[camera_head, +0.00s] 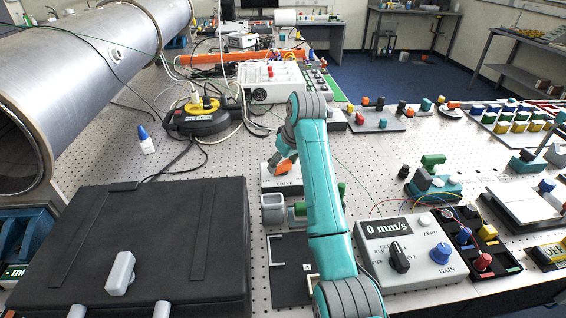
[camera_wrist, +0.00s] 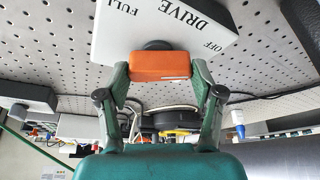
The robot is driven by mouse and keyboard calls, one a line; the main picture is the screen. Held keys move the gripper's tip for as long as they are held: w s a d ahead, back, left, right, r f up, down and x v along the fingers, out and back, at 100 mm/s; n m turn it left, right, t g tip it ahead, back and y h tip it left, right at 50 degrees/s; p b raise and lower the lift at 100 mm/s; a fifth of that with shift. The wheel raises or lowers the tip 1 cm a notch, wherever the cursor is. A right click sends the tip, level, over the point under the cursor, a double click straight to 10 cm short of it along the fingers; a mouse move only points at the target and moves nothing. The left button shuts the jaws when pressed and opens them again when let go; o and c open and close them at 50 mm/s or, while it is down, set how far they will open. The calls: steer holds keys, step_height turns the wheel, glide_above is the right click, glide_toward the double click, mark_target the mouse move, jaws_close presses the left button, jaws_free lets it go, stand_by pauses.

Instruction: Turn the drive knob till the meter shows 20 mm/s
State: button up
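The drive box (camera_head: 281,183) is a small white box on the perforated table, beyond my arm in the head view. In the wrist view the drive box (camera_wrist: 115,32) carries the words DRIVE, OFF and FULL, upside down. Its orange drive knob (camera_wrist: 161,67) sits between the two fingers of my gripper (camera_wrist: 162,74), which appear to touch it on both sides. The drive knob (camera_head: 284,168) is partly hidden by my gripper (camera_head: 286,155) in the head view. The meter (camera_head: 388,227) on the grey box at lower right reads 0 mm/s.
The meter's box has a black selector (camera_head: 398,257) and a blue GAIN knob (camera_head: 441,253). A black case (camera_head: 140,240) fills the lower left, below a large metal pipe (camera_head: 90,85).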

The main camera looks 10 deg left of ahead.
steer(key=shift+m, duration=0.4)
steer(key=m+h, duration=0.1)
steer(key=m, duration=0.2)
steer(key=shift+a+t, duration=0.15)
steer(key=shift+t, duration=0.25)
steer(key=m+h, duration=0.2)
steer(key=m, duration=0.2)
steer(key=shift+a, duration=0.1)
steer(key=m+h, duration=0.1)
steer(key=m, duration=0.3)
steer(key=shift+m+h, duration=0.9)
steer(key=shift+m, duration=1)
steer(key=shift+a+f, duration=0.1)
steer(key=o, duration=1.1)
steer(key=shift+w, duration=0.1)
steer(key=shift+o, duration=0.2)
